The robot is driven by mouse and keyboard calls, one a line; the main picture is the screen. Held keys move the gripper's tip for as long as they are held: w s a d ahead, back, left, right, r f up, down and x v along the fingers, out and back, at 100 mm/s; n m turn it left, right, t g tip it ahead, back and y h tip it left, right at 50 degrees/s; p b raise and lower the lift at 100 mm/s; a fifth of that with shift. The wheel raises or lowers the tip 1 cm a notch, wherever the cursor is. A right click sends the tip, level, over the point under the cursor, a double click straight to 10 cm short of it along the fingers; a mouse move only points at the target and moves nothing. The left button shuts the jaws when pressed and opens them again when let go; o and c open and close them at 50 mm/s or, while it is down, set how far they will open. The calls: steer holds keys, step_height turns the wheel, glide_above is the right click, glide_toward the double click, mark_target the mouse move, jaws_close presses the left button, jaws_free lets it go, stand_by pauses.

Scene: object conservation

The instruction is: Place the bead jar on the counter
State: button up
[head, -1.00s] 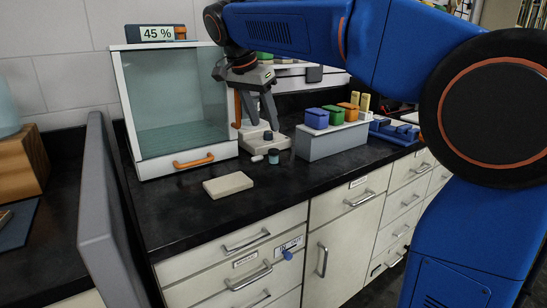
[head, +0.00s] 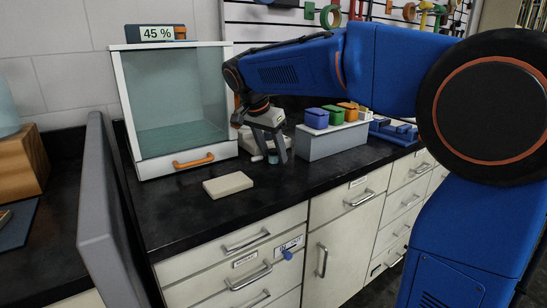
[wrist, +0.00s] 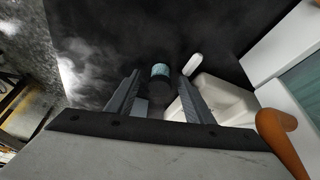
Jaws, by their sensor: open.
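The bead jar (head: 273,158) is small and teal with a dark lid. It stands on the black counter (head: 315,178), in front of a pale device. My gripper (head: 272,152) is low over the jar and open, with its fingers coming down around it. In the wrist view the jar (wrist: 160,71) shows between the tips of my open gripper (wrist: 159,84). I cannot tell whether a finger touches it. The fingers partly hide the jar in the head view.
A glass-fronted cabinet (head: 178,100) with an orange handle stands left of my gripper. A beige block (head: 228,185) lies in front of it. A grey rack (head: 333,142) with coloured boxes is close on the right. The front counter strip is clear.

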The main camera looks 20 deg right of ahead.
mark_target(272, 150)
steer(key=shift+f, duration=0.1)
jaws_close()
step_height(272, 150, up, 18)
stand_by(0.7)
